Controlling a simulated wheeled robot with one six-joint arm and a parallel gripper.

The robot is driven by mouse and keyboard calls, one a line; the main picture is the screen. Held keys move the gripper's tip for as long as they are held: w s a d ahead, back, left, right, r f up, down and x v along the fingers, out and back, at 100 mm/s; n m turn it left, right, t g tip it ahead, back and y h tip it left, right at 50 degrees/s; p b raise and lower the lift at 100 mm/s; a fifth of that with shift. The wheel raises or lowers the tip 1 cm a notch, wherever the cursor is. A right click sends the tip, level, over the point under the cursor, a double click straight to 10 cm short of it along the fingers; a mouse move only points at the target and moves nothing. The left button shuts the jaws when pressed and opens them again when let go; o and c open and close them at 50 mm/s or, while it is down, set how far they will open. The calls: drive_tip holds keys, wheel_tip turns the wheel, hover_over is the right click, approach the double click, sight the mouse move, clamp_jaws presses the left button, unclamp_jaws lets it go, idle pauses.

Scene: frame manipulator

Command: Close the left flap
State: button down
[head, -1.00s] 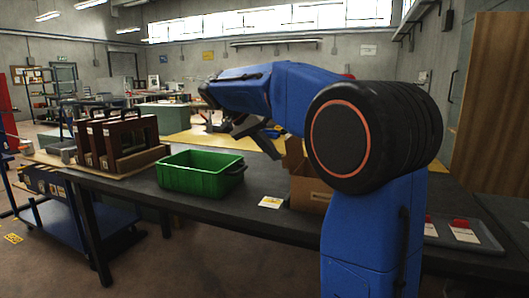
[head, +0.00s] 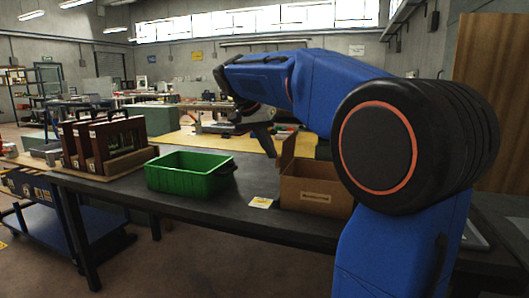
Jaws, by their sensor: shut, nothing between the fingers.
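An open cardboard box (head: 316,196) stands on the dark workbench, right of the middle, with its right part hidden behind my arm. Its left flap (head: 287,150) stands up, roughly upright, at the box's left side. My gripper (head: 274,155) points down just left of this flap, at about the flap's height. It is shut and looks empty. I cannot tell whether it touches the flap. The box's other flaps are mostly hidden by my blue arm.
A green crate (head: 189,179) stands on the workbench (head: 228,217) left of the box. A small white-and-yellow card (head: 261,202) lies between them. Dark red cases (head: 105,143) stand in a wooden rack further left. The bench is clear in front of the crate.

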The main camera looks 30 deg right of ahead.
sight(280, 155)
drive_tip(key=shift+s+d+r+m+t+y, duration=0.1)
drive_tip(key=shift+s+d+m+t+y, duration=0.1)
drive_tip(key=shift+s+d+t+y, duration=0.35)
drive_tip(key=shift+s+d+r+m+t+y, duration=0.1)
drive_tip(key=shift+s+d+m+t+y, duration=0.1)
drive_tip(key=shift+s+d+t+y, duration=0.3)
drive_tip(key=s+d+f+m+t+y, duration=0.2)
drive_tip(key=s+d+f+t+y, duration=0.2)
drive_tip(key=s+d+f+t, duration=0.1)
drive_tip(key=shift+s+f+t+y, duration=0.35)
drive_tip(key=shift+s+f+t, duration=0.55)
drive_tip(key=shift+s+t, duration=0.3)
drive_tip(key=shift+s+d+f, duration=0.1)
drive_tip(key=shift+d+f, duration=0.05)
drive_tip(key=d+v, duration=0.1)
drive_tip(key=v, duration=1.2)
drive_tip(key=shift+w+d+r, duration=0.15)
drive_tip(key=shift+w+r, duration=0.25)
drive_tip(key=shift+w, duration=0.05)
idle(0.5)
